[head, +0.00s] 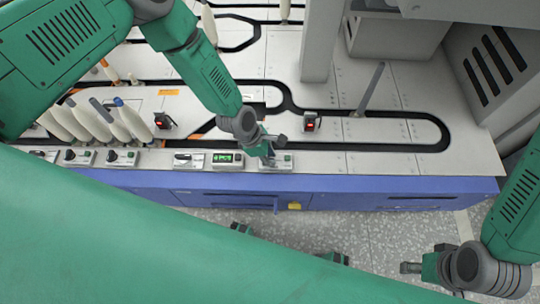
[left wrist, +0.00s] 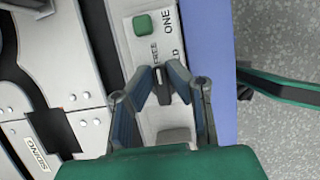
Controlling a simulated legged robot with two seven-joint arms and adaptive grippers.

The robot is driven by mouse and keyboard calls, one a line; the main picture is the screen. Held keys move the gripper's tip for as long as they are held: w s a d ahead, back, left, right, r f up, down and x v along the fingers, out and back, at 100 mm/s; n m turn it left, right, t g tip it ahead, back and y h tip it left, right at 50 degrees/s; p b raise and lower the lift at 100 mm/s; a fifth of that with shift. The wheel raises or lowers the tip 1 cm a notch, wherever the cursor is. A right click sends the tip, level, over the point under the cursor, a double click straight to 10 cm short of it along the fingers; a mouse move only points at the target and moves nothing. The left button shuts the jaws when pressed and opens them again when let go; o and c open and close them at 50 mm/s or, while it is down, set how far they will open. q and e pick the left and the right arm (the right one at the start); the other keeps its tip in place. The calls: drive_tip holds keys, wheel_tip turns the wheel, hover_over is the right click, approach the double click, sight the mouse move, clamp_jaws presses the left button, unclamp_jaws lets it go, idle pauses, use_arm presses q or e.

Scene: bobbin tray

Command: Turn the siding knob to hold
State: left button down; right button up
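The siding knob (left wrist: 161,92) is a small dark handle on a white panel (left wrist: 143,54) at the bench's front edge. The panel shows a green button (left wrist: 143,25), the word FREE and a partly covered word ending in D. My left gripper (left wrist: 159,77) has its two fingertips close on either side of the knob and appears shut on it. The knob's exact pointing is partly hidden by the fingers. In the head view my left gripper (head: 268,157) is over this panel (head: 281,168). My right gripper (head: 408,267) hangs over the floor, away from the bench.
A SIDING label (left wrist: 39,155) lies beside the black track. Cream bobbins (head: 97,124) stand at left. A grey post (head: 370,88) rises at right.

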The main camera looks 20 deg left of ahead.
use_arm(q)
drive_tip(key=shift+s+a+f, duration=0.1)
drive_tip(key=shift+a+f, duration=0.1)
drive_tip(key=shift+a, duration=0.55)
drive_tip(key=shift+d+m+g+b, duration=0.25)
drive_tip(key=shift+m+g+b, duration=0.3)
drive_tip(key=shift+m, duration=0.75)
drive_tip(key=m+g+b, duration=0.1)
drive_tip(key=m, duration=0.2)
drive_tip(key=shift+m, duration=0.3)
drive_tip(key=m, duration=0.1)
drive_tip(key=m+g+b, duration=0.1)
drive_tip(key=m, duration=0.1)
drive_tip(key=shift+m+g+y, duration=0.25)
drive_tip(key=shift+m+y, duration=0.05)
drive_tip(key=m+g+y+b, duration=0.1)
drive_tip(key=m, duration=0.3)
drive_tip(key=shift+m+b, duration=0.3)
drive_tip(key=shift+m+g+y+b, duration=0.35)
drive_tip(key=shift+m+y, duration=0.35)
drive_tip(key=shift+m, duration=0.9)
use_arm(e)
drive_tip(key=shift+a+f, duration=0.25)
drive_tip(key=shift+f, duration=1)
drive_tip(key=shift+a+f, duration=0.2)
drive_tip(key=shift+f, duration=1.05)
use_arm(q)
drive_tip(key=shift+s+m, duration=0.1)
drive_tip(key=shift+m, duration=0.2)
